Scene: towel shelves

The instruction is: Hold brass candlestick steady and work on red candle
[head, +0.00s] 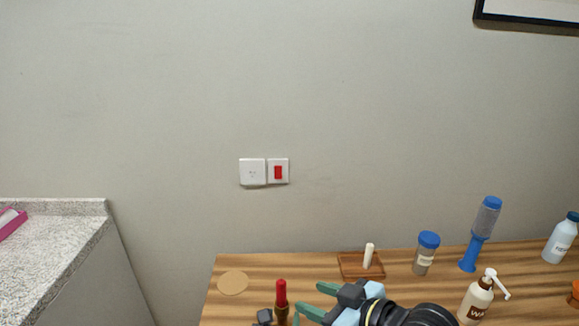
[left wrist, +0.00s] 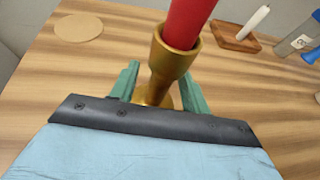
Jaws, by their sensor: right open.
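The red candle (head: 281,292) stands upright in the brass candlestick (head: 282,315) at the bottom of the head view. In the left wrist view the red candle (left wrist: 188,18) sits in the cup of the brass candlestick (left wrist: 168,62). My left gripper (left wrist: 160,75) has its green fingers on either side of the candlestick's lower part; whether they press on it is unclear. My right gripper (head: 318,300) is open and empty, just right of the candle, its fingers pointing left towards it. The candlestick's base is mostly hidden.
A round tan mat (head: 233,283) lies left. Behind stands a white candle (head: 369,255) on a wooden tray (head: 349,268). Right are a blue-lidded jar (head: 424,258), a blue-based bottle (head: 483,230), a pump bottle (head: 476,299) and a white bottle (head: 561,242).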

